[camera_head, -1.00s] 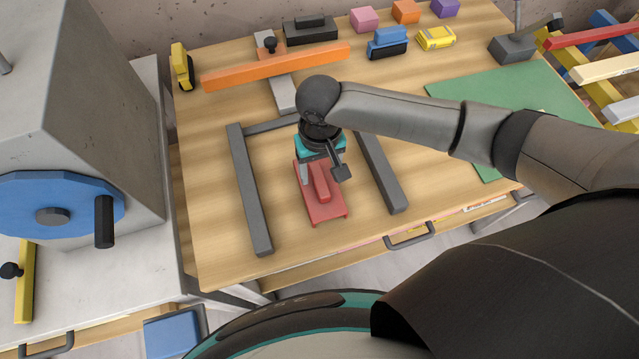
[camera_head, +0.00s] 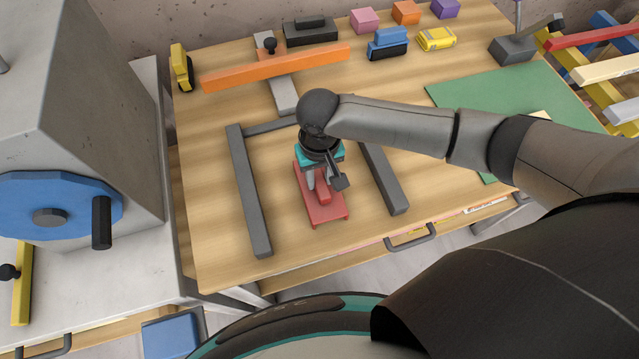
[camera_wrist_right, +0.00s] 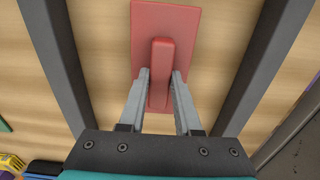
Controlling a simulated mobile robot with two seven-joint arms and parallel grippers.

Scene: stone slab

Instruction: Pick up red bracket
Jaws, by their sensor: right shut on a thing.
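The red bracket (camera_head: 329,213) is a flat red plate with a raised rib along its middle. It lies on the wooden table between two dark grey bars. My right gripper (camera_head: 319,183) is over the bracket, pointing down. In the right wrist view, its two grey fingers (camera_wrist_right: 159,88) are on either side of the rib of the bracket (camera_wrist_right: 166,20) and shut on it. The far end of the bracket is partly hidden by the gripper in the head view. My left gripper is not in view.
A dark grey frame has a left bar (camera_head: 249,190) and a right bar (camera_head: 386,182) flanking the bracket. An orange bar (camera_head: 275,68) lies behind. A green mat (camera_head: 510,105) is at the right. A grey machine with a blue wheel (camera_head: 50,190) stands at the left.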

